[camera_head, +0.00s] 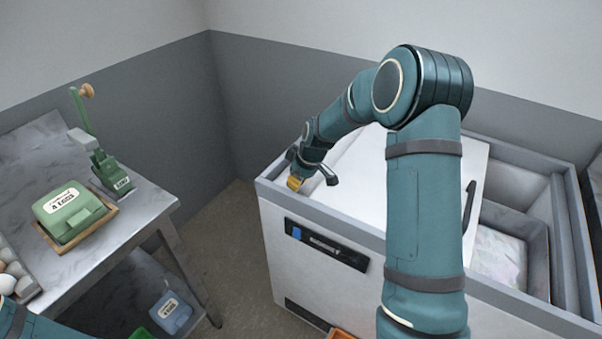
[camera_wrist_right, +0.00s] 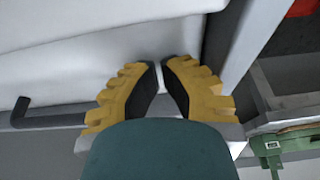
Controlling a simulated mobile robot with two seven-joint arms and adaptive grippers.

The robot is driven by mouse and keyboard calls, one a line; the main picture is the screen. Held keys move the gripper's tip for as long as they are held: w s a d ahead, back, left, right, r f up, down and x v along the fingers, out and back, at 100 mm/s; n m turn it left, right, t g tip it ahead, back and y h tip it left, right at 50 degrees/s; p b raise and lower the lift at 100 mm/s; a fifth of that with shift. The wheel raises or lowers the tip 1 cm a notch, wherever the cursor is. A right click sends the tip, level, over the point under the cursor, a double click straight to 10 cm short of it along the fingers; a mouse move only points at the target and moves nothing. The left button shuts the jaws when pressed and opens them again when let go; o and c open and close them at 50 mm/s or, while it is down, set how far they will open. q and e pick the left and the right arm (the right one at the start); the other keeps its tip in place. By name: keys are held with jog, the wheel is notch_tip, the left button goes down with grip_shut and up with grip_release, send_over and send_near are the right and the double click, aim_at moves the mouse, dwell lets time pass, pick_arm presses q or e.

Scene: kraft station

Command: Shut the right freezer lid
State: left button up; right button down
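The chest freezer (camera_head: 305,238) stands on the right with its right part open. A white lid panel (camera_head: 361,170) covers the left part, partly hidden behind my right arm. A dark handle (camera_head: 468,210) shows near the panel's right edge; another dark handle (camera_head: 328,174) shows near the left end and in the wrist view (camera_wrist_right: 45,118). My right gripper (camera_head: 295,183), with yellow fingers, is at the freezer's left end, beside the left handle. Its fingertips (camera_wrist_right: 161,64) are nearly together with nothing between them. Contact with the lid cannot be told. My left gripper is out of view.
A metal table (camera_head: 145,205) stands on the left with a green egg box (camera_head: 70,212) on a wooden tray and a green stand (camera_head: 105,165). A blue container (camera_head: 172,312) is on its lower shelf. A floor gap separates table and freezer.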

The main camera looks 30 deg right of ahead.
aim_at(306, 191)
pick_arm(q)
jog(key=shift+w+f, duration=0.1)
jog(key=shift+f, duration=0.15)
pick_arm(e)
jog(key=shift+s+d+r, duration=0.1)
jog(key=shift+s+d, duration=0.35)
jog(key=shift+s, duration=0.35)
jog(key=shift+s+d+r, duration=0.1)
jog(key=shift+s+d, duration=0.35)
jog(key=shift+s, duration=0.35)
